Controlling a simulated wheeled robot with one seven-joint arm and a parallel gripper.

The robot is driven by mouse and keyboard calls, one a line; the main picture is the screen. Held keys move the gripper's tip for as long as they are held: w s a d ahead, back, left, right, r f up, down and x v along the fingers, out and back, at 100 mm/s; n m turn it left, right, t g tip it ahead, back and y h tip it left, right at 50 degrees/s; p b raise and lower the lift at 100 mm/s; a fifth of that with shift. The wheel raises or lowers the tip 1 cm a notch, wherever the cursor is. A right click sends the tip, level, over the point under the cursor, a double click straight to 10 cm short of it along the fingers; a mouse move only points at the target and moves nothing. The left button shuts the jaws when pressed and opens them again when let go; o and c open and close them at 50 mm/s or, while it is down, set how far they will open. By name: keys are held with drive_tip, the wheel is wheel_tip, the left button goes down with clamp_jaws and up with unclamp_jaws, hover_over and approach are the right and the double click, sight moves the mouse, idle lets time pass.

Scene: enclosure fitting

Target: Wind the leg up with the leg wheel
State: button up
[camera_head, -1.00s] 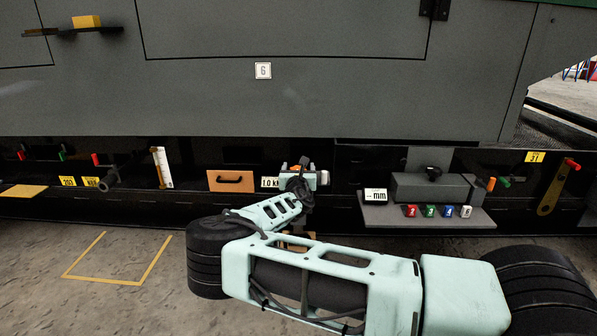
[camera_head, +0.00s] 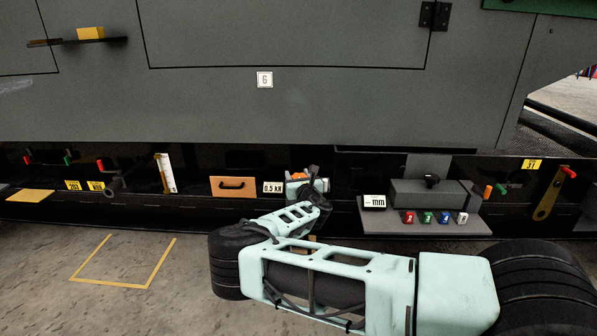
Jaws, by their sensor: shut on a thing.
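My gripper (camera_head: 308,178) is at the low dark recess under the grey cabinet, just right of a small white display (camera_head: 273,187) that reads about 0.5 kN. It is shut on a part there, which I take to be the leg wheel. A small orange piece (camera_head: 298,176) shows at the jaws. My wrist and the gripper body hide most of the wheel, so its shape and rim cannot be made out. The leg itself cannot be clearly told apart below the recess.
An orange drawer (camera_head: 233,187) with a black handle is left of the display. At right, a grey shelf (camera_head: 430,224) carries an mm display (camera_head: 374,202) and several coloured blocks. A white scale (camera_head: 166,173) stands at left. A yellow floor outline (camera_head: 110,284) is empty.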

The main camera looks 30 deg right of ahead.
drive_tip(key=o, duration=1)
drive_tip(key=shift+c, duration=0.2)
drive_tip(key=shift+s, duration=0.1)
drive_tip(key=p+v, duration=0.6)
drive_tip(key=v, duration=1.1)
drive_tip(key=shift+s+p, duration=0.15)
drive_tip(key=shift+p, duration=0.15)
drive_tip(key=shift+a, duration=0.15)
